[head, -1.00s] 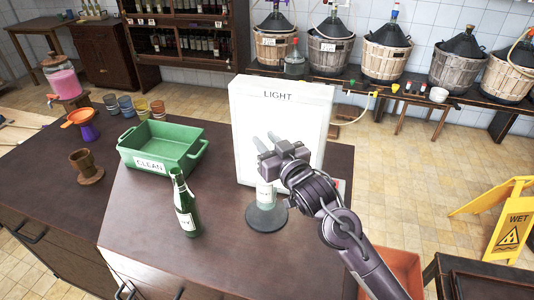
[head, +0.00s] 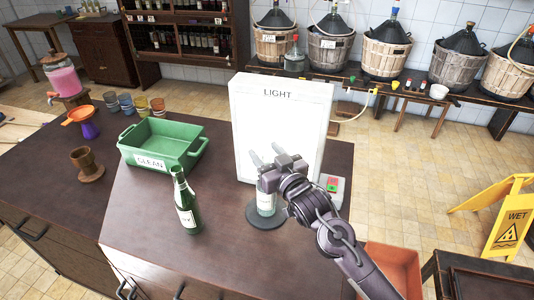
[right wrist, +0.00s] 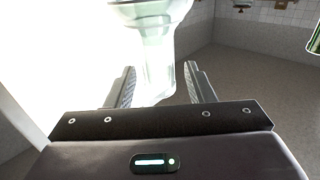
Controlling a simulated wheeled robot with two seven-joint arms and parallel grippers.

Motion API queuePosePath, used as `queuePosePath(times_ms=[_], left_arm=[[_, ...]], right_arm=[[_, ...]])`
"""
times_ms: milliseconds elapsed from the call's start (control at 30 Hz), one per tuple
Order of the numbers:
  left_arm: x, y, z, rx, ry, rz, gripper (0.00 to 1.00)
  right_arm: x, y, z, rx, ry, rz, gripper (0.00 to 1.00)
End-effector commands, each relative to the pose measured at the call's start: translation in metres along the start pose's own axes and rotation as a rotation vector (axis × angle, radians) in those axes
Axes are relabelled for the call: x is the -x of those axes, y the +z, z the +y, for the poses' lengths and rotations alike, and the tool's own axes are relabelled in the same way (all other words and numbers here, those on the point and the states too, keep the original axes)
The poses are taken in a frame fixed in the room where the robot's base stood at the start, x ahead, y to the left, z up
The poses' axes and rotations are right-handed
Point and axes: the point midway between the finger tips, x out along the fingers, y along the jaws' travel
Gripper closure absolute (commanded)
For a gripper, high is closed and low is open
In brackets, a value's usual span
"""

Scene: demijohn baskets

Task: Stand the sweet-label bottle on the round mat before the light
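A clear bottle with a pale label (head: 266,202) stands upright on the dark round mat (head: 252,220), before the glowing light box (head: 300,125). My right gripper (head: 265,152) is at its upper part. In the right wrist view, the bottle (right wrist: 156,50) shows between my fingers (right wrist: 160,78), with small gaps on both sides, so the gripper looks open. A green bottle with a white label (head: 186,208) stands on the counter to the left. The label words are too small to read. My left gripper is not in view.
A green tray marked CLEAN (head: 150,162) is at the left behind the green bottle. A small box with red and green buttons (head: 332,186) is right of the mat. The front of the counter (head: 220,260) is clear.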

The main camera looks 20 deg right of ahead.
Motion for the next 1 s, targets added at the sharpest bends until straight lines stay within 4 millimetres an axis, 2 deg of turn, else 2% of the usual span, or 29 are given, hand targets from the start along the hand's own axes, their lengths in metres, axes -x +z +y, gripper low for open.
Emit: queuePosePath(times_ms=[167,267,700,833,1000], left_arm=[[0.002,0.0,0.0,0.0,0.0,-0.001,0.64],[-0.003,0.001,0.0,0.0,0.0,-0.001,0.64],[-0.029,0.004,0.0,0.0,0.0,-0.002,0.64],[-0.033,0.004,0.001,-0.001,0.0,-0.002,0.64],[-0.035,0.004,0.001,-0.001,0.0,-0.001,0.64]], right_arm=[[0.0,-0.003,0.0,0.0,0.0,0.001,0.51],[0.008,0.0,0.0,0.0,-0.001,-0.001,0.51],[0.094,0.001,-0.001,0.0,-0.002,-0.003,0.51],[0.109,0.0,0.0,-0.001,-0.001,-0.003,0.51],[0.119,-0.002,0.0,0.0,0.0,0.0,0.51]])
